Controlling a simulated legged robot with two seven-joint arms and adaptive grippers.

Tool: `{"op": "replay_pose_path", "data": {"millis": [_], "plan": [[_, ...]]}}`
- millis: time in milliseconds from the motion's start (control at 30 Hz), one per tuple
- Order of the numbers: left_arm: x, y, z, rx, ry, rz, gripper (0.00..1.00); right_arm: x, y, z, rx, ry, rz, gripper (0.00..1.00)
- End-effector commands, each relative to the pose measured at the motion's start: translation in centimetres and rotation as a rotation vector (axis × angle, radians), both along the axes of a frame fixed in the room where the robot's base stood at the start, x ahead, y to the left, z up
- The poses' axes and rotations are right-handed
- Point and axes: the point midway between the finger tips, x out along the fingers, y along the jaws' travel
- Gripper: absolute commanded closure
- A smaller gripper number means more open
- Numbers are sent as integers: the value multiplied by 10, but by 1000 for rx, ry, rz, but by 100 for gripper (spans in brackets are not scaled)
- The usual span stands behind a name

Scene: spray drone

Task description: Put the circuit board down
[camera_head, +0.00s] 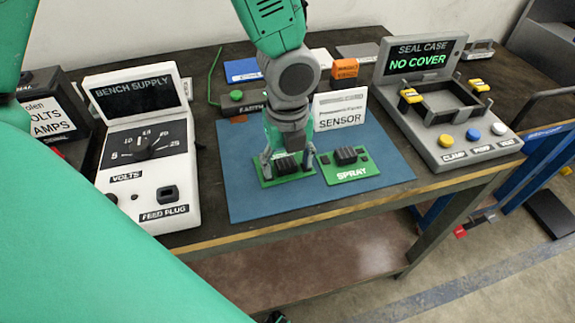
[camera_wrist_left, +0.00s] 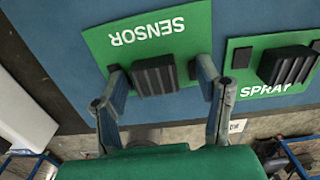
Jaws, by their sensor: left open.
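The green circuit board marked SENSOR (camera_wrist_left: 145,32) lies on the blue mat (camera_head: 245,195), with a black finned block (camera_wrist_left: 153,75) on it. My left gripper (camera_head: 288,165) is over this board (camera_head: 268,180) in the head view. In the left wrist view its two fingers (camera_wrist_left: 160,72) stand open on either side of the block, with gaps visible. A second green board marked SPRAY (camera_head: 350,174) lies on the mat to the right; it also shows in the left wrist view (camera_wrist_left: 243,78). My right gripper is not in view.
A white bench supply (camera_head: 150,190) stands left of the mat. A grey seal case (camera_head: 440,150) reading NO COVER stands right. A white SENSOR card (camera_head: 340,112), an EARTH block (camera_head: 252,108) and an orange block (camera_head: 345,70) are behind. The mat's front right is clear.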

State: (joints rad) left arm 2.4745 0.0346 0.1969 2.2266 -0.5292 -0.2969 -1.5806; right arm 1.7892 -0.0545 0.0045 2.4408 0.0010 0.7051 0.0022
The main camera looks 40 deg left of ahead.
Motion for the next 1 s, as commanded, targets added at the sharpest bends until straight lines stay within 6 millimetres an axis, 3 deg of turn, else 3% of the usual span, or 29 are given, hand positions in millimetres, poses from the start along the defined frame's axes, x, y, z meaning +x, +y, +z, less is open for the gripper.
{"op": "replay_pose_path", "data": {"millis": [67,200,233,567,1000], "plan": [[0,0,0,-1,1,1,41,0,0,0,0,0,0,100],[0,1,0,-2,1,1,91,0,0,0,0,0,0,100],[0,2,0,-2,1,1,96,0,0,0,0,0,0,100],[0,1,3,1,3,2,100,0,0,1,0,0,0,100],[1,0,83,-2,-2,3,100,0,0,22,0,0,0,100]]}}
